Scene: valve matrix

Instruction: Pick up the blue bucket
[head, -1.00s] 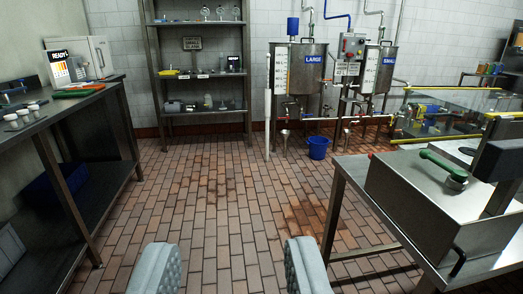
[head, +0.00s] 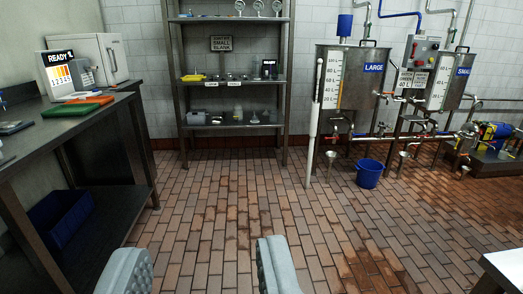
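The blue bucket (head: 369,173) stands upright on the tiled floor, right of centre and well ahead of me. It is below the steel tank labelled LARGE (head: 351,80) and right of a white vertical pole. Its handle cannot be made out clearly. My gripper (head: 197,268) shows at the bottom of the view, its two grey ribbed fingers spread wide. It is open and empty, with only floor between the fingers, and far from the bucket.
A steel bench (head: 108,110) runs along the left, with a blue crate (head: 60,220) on its lower shelf. A shelf rack (head: 232,130) stands at the back wall. The white pole (head: 314,125) is near the bucket. The floor between is clear.

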